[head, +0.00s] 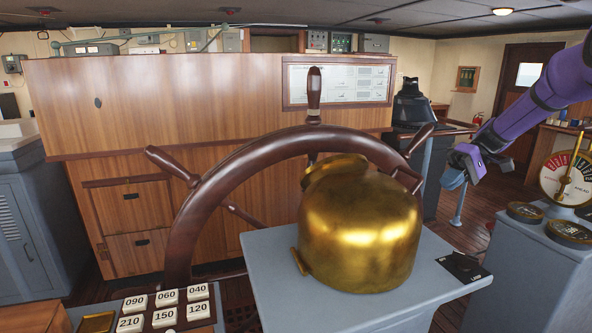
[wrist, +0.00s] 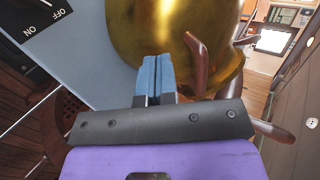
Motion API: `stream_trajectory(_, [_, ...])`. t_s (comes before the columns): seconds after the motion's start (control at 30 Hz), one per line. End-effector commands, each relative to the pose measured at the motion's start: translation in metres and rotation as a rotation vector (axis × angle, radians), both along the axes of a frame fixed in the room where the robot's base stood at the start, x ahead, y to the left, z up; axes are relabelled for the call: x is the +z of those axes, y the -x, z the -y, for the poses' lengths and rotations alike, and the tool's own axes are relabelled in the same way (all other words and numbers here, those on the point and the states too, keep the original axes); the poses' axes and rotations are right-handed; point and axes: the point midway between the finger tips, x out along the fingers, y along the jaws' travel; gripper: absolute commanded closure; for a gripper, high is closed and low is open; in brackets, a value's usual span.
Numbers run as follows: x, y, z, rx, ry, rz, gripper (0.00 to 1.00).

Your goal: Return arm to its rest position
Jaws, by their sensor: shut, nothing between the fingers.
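My purple arm reaches in from the upper right of the head view. My gripper (head: 455,178) hangs in the air to the right of the brass binnacle (head: 362,238) and the ship's wheel (head: 247,158). In the wrist view my gripper (wrist: 153,72) shows its two blue fingers shut together with nothing between them. The brass dome (wrist: 165,28) shows beyond the fingertips there. I see no contact between my gripper and anything else.
The binnacle stands on a grey pedestal (head: 272,262) with an ON/OFF switch plate (head: 459,267). An engine telegraph (head: 566,178) stands at right. Numbered blocks (head: 165,308) sit at lower left. A wooden console (head: 200,100) stands behind the wheel.

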Motion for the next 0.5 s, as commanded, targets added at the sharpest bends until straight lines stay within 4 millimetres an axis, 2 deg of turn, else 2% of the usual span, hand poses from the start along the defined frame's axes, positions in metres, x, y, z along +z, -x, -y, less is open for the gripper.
stream_trajectory(0.03, [0.013,0.010,-0.012,0.002,0.049,0.004,1.00])
stream_trajectory(0.2, [0.042,0.046,-0.041,-0.019,0.214,0.015,1.00])
stream_trajectory(0.5, [0.079,0.119,-0.081,-0.085,0.469,0.083,1.00])
